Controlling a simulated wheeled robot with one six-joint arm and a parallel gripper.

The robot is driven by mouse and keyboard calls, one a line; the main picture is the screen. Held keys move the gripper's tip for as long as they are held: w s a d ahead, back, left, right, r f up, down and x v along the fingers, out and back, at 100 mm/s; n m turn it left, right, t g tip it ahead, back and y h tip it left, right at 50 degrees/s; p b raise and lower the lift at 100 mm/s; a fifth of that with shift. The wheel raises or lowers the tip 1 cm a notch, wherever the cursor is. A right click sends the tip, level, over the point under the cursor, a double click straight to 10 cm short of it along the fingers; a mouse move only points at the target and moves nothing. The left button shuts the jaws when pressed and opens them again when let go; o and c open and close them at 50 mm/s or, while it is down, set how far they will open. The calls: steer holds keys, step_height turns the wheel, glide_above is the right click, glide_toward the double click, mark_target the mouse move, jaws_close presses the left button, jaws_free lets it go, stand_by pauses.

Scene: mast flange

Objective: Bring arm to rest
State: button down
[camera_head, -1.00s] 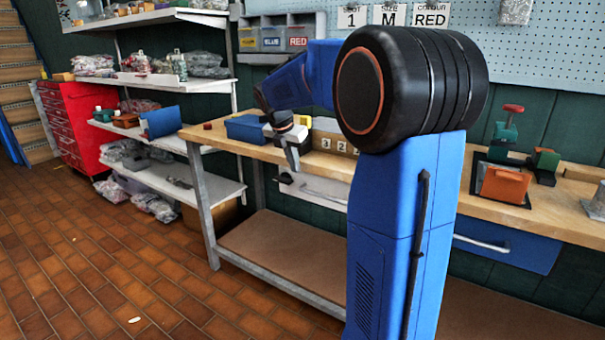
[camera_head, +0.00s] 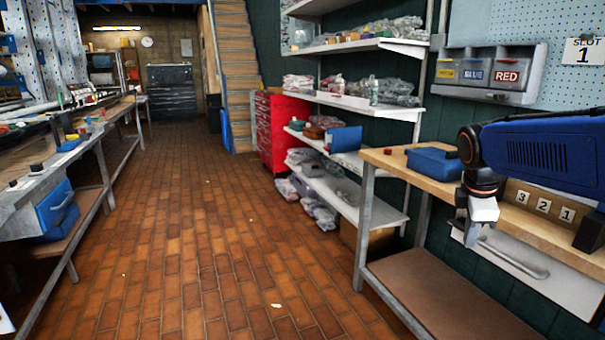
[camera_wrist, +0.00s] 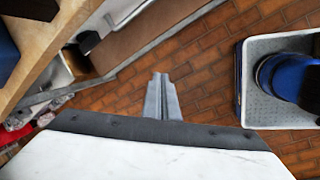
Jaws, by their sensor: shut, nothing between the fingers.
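My gripper (camera_head: 471,236) hangs down from my blue arm at the right of the head view, just in front of the wooden workbench's (camera_head: 405,165) front edge. It is empty. In the wrist view its two grey fingers (camera_wrist: 161,98) are together, above the brick floor. The arm reaches in from the right edge, and most of it is outside the head view.
A blue box (camera_head: 433,163) lies on the workbench near number tiles (camera_head: 541,205). A white drawer (camera_head: 540,270) is under the benchtop. A red cabinet (camera_head: 278,130) and shelves (camera_head: 350,99) stand behind. Another bench (camera_head: 30,182) is at the left. The floor between is clear.

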steer(key=s+a+f+m+y, duration=0.1)
steer(key=s+a+f+m, duration=0.2)
steer(key=s, duration=0.4)
steer(key=s+a+f+m+t, duration=0.1)
steer(key=s+a+f+m, duration=0.3)
steer(key=s+m, duration=0.2)
steer(key=s+a+f+m+y, duration=0.1)
steer(key=s+a+f+m, duration=0.2)
steer(key=s+m, duration=0.2)
steer(key=s, duration=0.3)
steer(key=shift+s+a+f+t+y, duration=0.2)
steer(key=shift+a+t+y, duration=0.1)
steer(key=shift+a+t, duration=0.1)
